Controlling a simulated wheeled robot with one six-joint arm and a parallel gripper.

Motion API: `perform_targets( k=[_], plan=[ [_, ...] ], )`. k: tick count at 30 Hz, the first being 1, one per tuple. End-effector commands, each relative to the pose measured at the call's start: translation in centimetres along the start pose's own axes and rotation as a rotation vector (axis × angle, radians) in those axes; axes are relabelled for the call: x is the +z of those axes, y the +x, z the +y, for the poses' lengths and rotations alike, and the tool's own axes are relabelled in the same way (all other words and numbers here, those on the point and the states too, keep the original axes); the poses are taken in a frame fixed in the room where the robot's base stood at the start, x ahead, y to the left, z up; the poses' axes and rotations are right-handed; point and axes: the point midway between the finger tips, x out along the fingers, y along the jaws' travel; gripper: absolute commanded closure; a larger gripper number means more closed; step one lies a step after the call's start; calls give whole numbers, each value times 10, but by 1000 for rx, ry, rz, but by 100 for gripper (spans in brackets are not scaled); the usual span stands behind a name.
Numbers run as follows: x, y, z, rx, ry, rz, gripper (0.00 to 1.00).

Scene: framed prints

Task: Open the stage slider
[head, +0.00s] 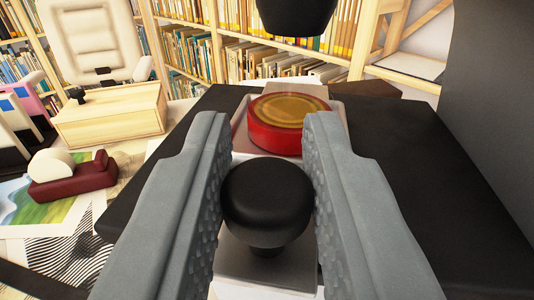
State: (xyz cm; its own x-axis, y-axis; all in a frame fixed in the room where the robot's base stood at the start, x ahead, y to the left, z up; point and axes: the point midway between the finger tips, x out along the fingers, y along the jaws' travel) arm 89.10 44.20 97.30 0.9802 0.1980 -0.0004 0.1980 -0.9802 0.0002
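A round black knob (267,205) stands upright on a pale grey slider plate (262,272) in the lower middle of the head view. My gripper (268,150) has its two grey fingers on either side of the knob, and both inner faces appear to touch it. Behind the knob, a round red piece with a gold ringed top (288,120) sits on the light far part of the slider. The slider lies on a wide black stage (400,190). The fingers hide parts of the stage and the slider's sides.
A black cylindrical part (297,15) hangs above the red piece. A large dark upright (495,110) stands at right. At left are a wooden box (112,118), a dark red blotter (72,184) and prints (30,210). Bookshelves (265,62) fill the back.

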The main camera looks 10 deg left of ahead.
Motion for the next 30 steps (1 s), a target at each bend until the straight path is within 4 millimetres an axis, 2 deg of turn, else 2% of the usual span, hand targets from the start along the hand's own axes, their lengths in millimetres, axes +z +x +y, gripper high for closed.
perform_targets(
  k=[8,21,25,30],
  plan=[
    [-1,-7,-2,-1,0,1,100],
    [0,-90,-17,-2,0,1,100],
    [-1,-101,-18,-1,0,1,100],
    [0,-103,-18,0,0,1,100]
  ],
)
